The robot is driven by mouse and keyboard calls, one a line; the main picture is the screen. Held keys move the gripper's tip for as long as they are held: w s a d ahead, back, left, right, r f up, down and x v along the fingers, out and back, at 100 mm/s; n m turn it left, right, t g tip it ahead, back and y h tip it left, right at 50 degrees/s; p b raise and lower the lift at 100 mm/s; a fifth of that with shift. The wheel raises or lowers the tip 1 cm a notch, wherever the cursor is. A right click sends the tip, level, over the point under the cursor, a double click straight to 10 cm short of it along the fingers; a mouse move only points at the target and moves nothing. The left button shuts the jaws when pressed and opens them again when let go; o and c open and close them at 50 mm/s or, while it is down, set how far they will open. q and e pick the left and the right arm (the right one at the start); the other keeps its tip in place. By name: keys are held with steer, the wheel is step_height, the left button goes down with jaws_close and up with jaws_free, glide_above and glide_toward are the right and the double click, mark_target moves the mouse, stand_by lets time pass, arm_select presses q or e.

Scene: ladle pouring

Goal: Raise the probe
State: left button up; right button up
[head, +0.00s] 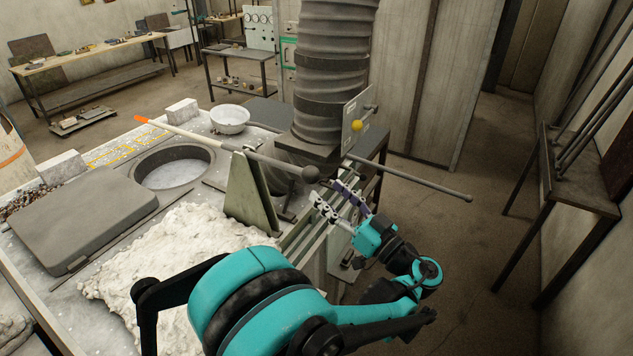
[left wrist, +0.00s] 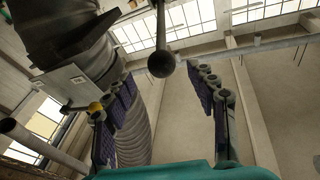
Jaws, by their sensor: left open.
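The probe (head: 225,145) is a long rod with an orange tip and a white section at the far left. The open left gripper (left wrist: 165,95) appears apart from the ball. My right gripper is out of view.
A round opening (head: 174,167), a grey lid (head: 90,222), a white bowl (head: 229,119) and a pale rough heap (head: 190,250) are on the work surface. A ribbed duct (head: 332,70) rises behind the stand. A plate with a yellow knob (head: 357,125) and a grey bar (head: 415,181) are near my gripper.

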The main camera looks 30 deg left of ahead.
arm_select(q)
steer(key=v, duration=0.5)
steer(key=shift+d+f, duration=0.1)
steer(key=shift+d, duration=0.05)
steer(key=s+a+f+m+h+b, duration=0.2)
steer(key=a+f+m+h+b, duration=0.15)
steer(key=f, duration=0.35)
steer(key=s+a+f+m+g+h+b, duration=0.1)
steer(key=s+a+f+m+h+b, duration=0.2)
steer(key=f, duration=0.4)
steer(key=s+a+f+m+h+b, duration=0.1)
steer(key=a+f+h+b, duration=0.2)
steer(key=f+b, duration=0.3)
steer(key=s+d+f+m+h+b, duration=0.1)
steer(key=s+d+f+h+b, duration=0.1)
steer(key=f, duration=0.3)
steer(key=s+d+f+m+h+b, duration=0.2)
steer(key=s+d+f+h+b, duration=0.1)
steer(key=d+f+h, duration=0.1)
steer(key=s+d+f+m+t+h+b, duration=0.1)
steer(key=s+d+f+h+b, duration=0.2)
steer(key=f, duration=0.4)
steer(key=shift+d+h, duration=0.35)
steer(key=shift+h, duration=0.1)
